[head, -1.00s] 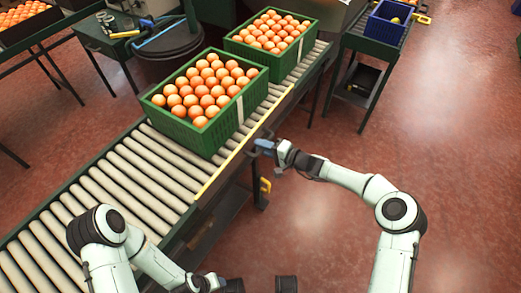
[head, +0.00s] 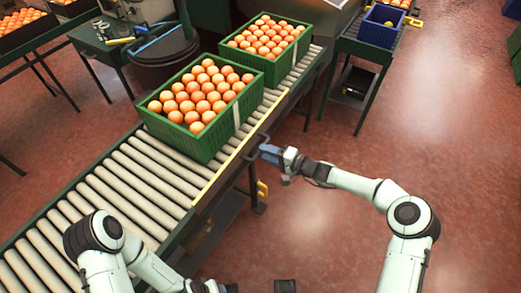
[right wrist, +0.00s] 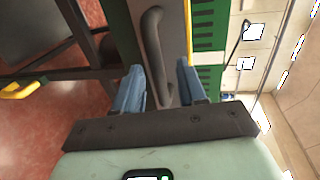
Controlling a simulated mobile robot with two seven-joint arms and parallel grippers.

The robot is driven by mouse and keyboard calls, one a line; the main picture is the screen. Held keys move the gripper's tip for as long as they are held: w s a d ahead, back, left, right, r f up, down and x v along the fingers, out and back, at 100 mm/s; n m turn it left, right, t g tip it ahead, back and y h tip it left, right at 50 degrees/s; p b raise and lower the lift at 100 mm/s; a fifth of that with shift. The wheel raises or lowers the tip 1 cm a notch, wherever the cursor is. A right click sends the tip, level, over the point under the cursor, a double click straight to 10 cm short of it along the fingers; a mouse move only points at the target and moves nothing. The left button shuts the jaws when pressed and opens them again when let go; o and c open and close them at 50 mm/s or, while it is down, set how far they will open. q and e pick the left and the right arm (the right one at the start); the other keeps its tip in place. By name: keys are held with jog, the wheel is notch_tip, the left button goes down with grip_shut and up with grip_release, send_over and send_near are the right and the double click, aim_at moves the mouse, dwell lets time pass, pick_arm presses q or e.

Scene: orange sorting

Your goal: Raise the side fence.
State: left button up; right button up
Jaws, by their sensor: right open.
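The side fence (head: 226,180) is a long dark panel with a yellow edge along the near side of the roller conveyor. In the right wrist view its grey face (right wrist: 172,20) and yellow edge show close up, with a dark bar handle (right wrist: 152,45) on the face. My right gripper (head: 262,152) is beside the fence in the head view. Its two blue fingers (right wrist: 160,82) are open and apart, with the handle's lower end between or just beyond them; contact cannot be told. My left arm enters at the lower left, with its gripper cut off by the bottom edge.
Two green crates of oranges, a nearer one (head: 182,137) and a farther one (head: 249,62), stand on the rollers (head: 135,185). A yellow-handled part (head: 262,190) sticks out below the conveyor. A blue bin (head: 381,34) stands at back right. The red floor at right is clear.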

pick_arm(q)
jog(key=shift+s+d+r+g+p, duration=0.2)
jog(key=shift+s+d+r+p, duration=0.2)
jog(key=shift+s, duration=0.2)
jog(key=shift+s+d+r+g+p, duration=0.15)
jog(key=shift+s+r+g+p, duration=0.1)
jog(key=shift+s+r, duration=0.3)
pick_arm(e)
jog(key=v, duration=0.9)
jog(key=shift+s+d+r, duration=0.15)
jog(key=shift+s+d, duration=0.1)
jog(key=shift+d, duration=0.05)
jog(key=s+a+f+n+g+h, duration=0.3)
jog(key=s+f+g+h, duration=0.5)
jog(key=s+f, duration=1.6)
jog(key=s+d+g+h, duration=0.1)
jog(key=s, duration=1.1)
pick_arm(q)
notch_tip(320, 180, up, 14)
jog(key=s+g+p, duration=0.1)
jog(key=p, duration=1.3)
jog(key=shift+d+h+p, duration=0.3)
jog(key=shift+d, duration=0.05)
pick_arm(e)
notch_tip(320, 180, up, 13)
jog(key=s+g, duration=0.1)
jog(key=shift+a+r, duration=0.15)
jog(key=shift+a, duration=0.1)
